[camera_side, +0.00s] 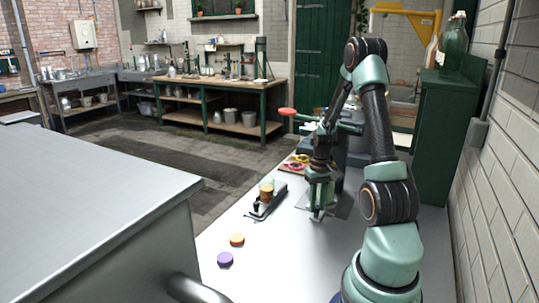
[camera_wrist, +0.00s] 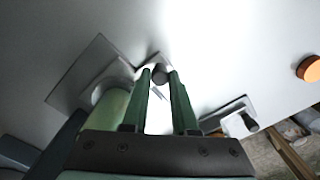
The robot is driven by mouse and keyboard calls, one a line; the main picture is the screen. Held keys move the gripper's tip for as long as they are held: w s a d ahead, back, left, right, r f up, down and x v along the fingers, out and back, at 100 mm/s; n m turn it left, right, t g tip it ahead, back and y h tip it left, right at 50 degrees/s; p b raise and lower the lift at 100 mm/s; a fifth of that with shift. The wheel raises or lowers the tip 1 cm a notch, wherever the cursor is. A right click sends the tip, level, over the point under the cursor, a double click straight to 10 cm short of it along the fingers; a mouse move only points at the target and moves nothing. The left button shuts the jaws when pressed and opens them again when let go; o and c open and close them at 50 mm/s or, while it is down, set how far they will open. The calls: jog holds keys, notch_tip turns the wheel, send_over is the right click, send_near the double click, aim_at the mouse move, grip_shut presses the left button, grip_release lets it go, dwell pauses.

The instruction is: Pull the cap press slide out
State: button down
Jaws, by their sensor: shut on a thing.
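The cap press (camera_side: 354,152) stands on the light worktop, with a red-ended lever (camera_side: 287,112) at its top. My arm covers much of it in the side view. Its flat base plate (camera_wrist: 72,78) and green column (camera_wrist: 112,108) show at left in the wrist view. My gripper (camera_side: 317,214) points down in front of the press, fingertips low near the worktop. In the wrist view my gripper (camera_wrist: 162,80) has its two green fingers on either side of a small dark knob (camera_wrist: 160,72), shut on it. The knob appears to be the slide's handle. How far the slide is out cannot be told.
A small dark stand with an amber jar (camera_side: 266,192) is left of my gripper. A tray of coloured rings (camera_side: 296,163) sits behind.

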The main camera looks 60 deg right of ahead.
jog(key=a, duration=1.1)
jog(key=shift+w+a, duration=0.1)
jog(key=shift+a, duration=0.05)
jog(key=c, duration=0.7)
grip_release()
notch_tip(320, 180, up, 12)
jog(key=shift+r, duration=0.1)
